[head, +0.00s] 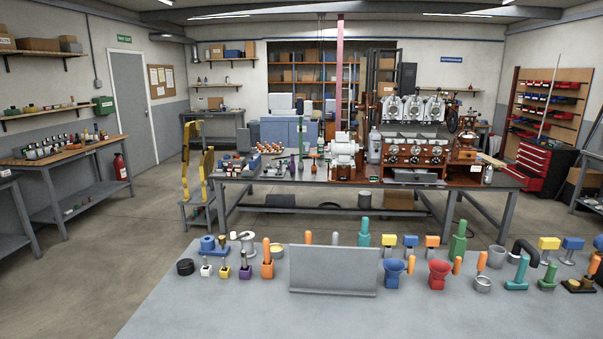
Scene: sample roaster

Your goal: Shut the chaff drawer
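The sample roaster (416,143) stands on the far workbench, right of the middle. It has several pale drum units on top, a row of round dials on its front, and a brown wooden base. A grey tray-like part (415,177) shows low at the front of the base and looks like the chaff drawer. It is too small to tell how far out it stands. Neither of my grippers is in view.
A grey table (230,315) fills the foreground, with small tools and blocks along its far edge and an upright grey plate (333,271). The far workbench (285,183) stands beyond it. Open floor (120,225) lies to the left. A red tool cabinet (533,162) is at right.

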